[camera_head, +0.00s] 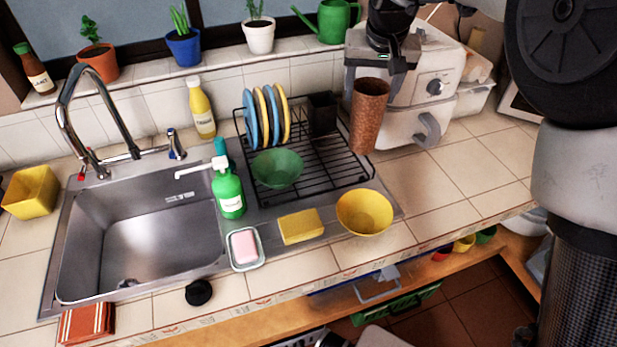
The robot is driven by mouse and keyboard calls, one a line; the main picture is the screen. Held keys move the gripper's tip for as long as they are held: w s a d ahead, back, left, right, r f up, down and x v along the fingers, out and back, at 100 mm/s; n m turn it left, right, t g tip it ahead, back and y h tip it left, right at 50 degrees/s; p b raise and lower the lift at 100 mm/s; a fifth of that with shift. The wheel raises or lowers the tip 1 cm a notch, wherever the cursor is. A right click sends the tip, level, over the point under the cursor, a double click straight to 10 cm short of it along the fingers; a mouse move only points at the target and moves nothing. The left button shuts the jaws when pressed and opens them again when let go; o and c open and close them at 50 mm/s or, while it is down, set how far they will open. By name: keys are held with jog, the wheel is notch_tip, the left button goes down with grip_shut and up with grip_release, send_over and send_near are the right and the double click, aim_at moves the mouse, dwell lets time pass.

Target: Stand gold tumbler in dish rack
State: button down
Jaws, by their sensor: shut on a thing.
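The tumbler (368,117) is tall and copper-brown with a speckled surface, more brown than bright gold. My gripper (383,76) comes down from the top and is shut on the tumbler near its upper end. The tumbler hangs roughly upright at the right edge of the dish rack (330,182); I cannot tell whether its base touches anything. The rack is black wire. It holds several blue and yellow plates (275,115) at the back left, a green bowl (277,168) at the front left and a black utensil cup (322,112) at the back.
A white appliance (428,115) stands close behind and right of the tumbler. The rack's front right is bare. A yellow bowl (365,211), a sponge (300,226) and a green soap bottle (228,192) stand near the rack. The sink (140,235) is left. Counter tiles (450,180) at right are clear.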

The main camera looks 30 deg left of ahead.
jog(key=s+a, duration=0.2)
jog(key=a, duration=0.2)
notch_tip(320, 180, down, 9)
jog(key=b, duration=0.1)
jog(key=shift+w+a, duration=0.2)
jog(key=shift+w, duration=0.05)
jog(key=shift+f+b, duration=0.15)
jog(key=shift+b, duration=0.2)
jog(key=c, duration=0.5)
grip_release()
